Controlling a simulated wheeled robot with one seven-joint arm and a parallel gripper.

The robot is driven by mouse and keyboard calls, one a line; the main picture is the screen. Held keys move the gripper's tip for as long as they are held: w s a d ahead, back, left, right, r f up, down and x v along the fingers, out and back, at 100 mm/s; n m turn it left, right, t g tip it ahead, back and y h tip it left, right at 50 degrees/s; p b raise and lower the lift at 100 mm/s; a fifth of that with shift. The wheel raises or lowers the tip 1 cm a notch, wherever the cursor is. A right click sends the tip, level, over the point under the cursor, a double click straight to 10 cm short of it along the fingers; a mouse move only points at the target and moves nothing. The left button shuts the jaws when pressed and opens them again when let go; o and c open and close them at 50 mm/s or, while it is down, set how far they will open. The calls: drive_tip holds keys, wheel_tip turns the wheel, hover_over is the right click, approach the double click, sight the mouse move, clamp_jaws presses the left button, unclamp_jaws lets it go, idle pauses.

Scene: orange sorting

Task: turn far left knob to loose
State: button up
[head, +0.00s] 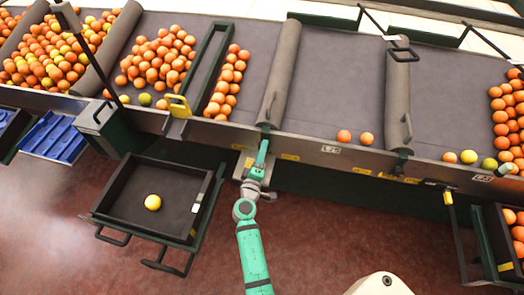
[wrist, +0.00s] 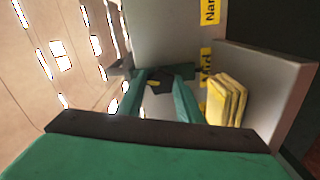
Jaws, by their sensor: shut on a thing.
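My gripper (head: 263,146) is at the front rail of the sorting table, below the lower end of a grey roller. It is shut on a small dark knob, which in the wrist view (wrist: 160,80) sits between the two green fingers and bears a yellow mark. In the head view the fingers mostly hide this knob. Another dark fitting (head: 402,158) shows on the rail to the right, under the second roller. The lettering beside the held knob is only partly readable, so its setting cannot be told.
The grey table (head: 325,95) holds several oranges at left and right. A dark tray (head: 135,205) with one yellow fruit stands below at left. Folded yellow cloth-like pieces (wrist: 227,98) lie close right of the fingers. A blue crate (head: 52,140) is far left.

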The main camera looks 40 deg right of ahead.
drive_tip(key=shift+n, duration=1.5)
drive_tip(key=o, duration=1)
drive_tip(key=shift+o, duration=0.2)
drive_tip(key=v, duration=1.1)
drive_tip(key=shift+f, duration=0.1)
